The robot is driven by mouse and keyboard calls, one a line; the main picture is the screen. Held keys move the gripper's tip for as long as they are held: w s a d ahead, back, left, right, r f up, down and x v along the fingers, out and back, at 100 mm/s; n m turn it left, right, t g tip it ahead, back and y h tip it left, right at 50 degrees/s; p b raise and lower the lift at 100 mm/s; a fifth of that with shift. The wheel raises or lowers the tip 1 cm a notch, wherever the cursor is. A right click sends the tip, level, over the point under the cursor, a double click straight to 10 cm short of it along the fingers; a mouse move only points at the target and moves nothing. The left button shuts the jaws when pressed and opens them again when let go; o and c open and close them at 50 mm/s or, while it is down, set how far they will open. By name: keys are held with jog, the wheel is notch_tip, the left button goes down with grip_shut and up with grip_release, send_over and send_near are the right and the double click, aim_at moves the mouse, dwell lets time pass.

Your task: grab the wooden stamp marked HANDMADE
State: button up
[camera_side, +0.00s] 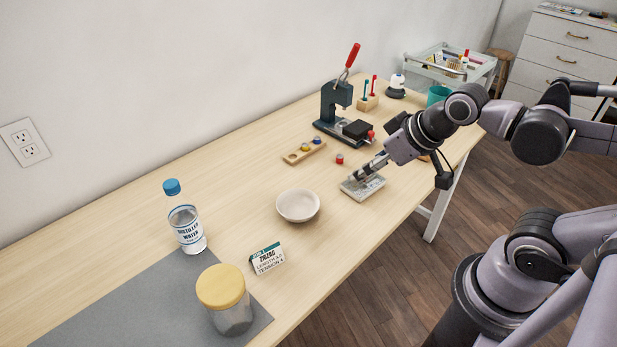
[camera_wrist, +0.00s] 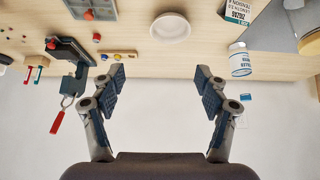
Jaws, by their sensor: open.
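I cannot make out a wooden stamp marked HANDMADE in either view; no such lettering is readable. My gripper (camera_side: 367,172) is over or near a shallow grey tray (camera_side: 362,189) toward the table's right edge; the arm hides part of it. In the wrist view my gripper (camera_wrist: 160,80) has its two fingers wide apart with nothing between them. The tray also shows at the top left of the wrist view (camera_wrist: 104,10), with a small red piece (camera_wrist: 88,15) on it that is too small to identify.
A white bowl (camera_side: 298,206), a tension card (camera_side: 267,259), a water bottle (camera_side: 187,220) and a yellow-lidded jar (camera_side: 223,305) stand toward the front. A dark press (camera_side: 333,108), a wooden strip with bobbins (camera_side: 303,153) and a small red item (camera_side: 339,158) stand behind the tray.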

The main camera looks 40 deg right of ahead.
jog(key=w+d+f+m+g+h, duration=0.15)
jog(key=w+d+m, duration=0.3)
jog(key=d, duration=0.55)
jog(key=w+d+m+g+h, duration=0.2)
jog(key=w+d+m, duration=0.25)
jog(key=d, duration=0.55)
jog(key=s+d+f+m+g+h, duration=0.15)
jog(key=d+f+m, duration=0.3)
jog(key=d, duration=0.45)
jog(key=s+d+f+m+g, duration=0.1)
jog(key=s+d+f+m, duration=0.15)
jog(key=d+f, duration=0.55)
jog(key=shift+d+r+x, duration=0.15)
jog(key=shift+d+x, duration=0.2)
jog(key=shift+x, duration=1.2)
jog(key=shift+d+r+x, duration=0.2)
jog(key=shift+d+x, duration=0.15)
jog(key=shift+x, duration=1.25)
jog(key=shift+d+r+x, duration=0.15)
jog(key=shift+d+x, duration=0.15)
jog(key=shift+x, duration=1.25)
jog(key=shift+w, duration=0.15)
jog(key=c, duration=1.2)
